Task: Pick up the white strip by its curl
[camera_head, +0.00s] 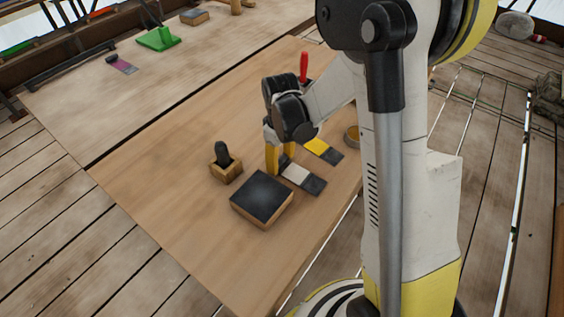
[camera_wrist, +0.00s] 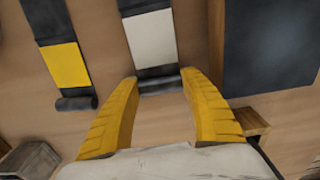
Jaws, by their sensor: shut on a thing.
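The white strip (camera_head: 297,174) has a pale middle band between dark ends and lies along the wooden table top. It also shows in the wrist view (camera_wrist: 152,38), where its near dark end forms a rolled curl (camera_wrist: 160,86). My gripper (camera_head: 279,169) points down at the strip's left end. In the head view the curl is hidden by the fingers. I cannot tell whether the strip is off the table.
A yellow-banded strip (camera_head: 316,146) lies just behind. A dark-topped wooden block (camera_head: 263,198) is close in front, and a small wooden box with a dark knob (camera_head: 225,164) is left. A red-handled tool (camera_head: 304,66) stands behind. The table's left front is clear.

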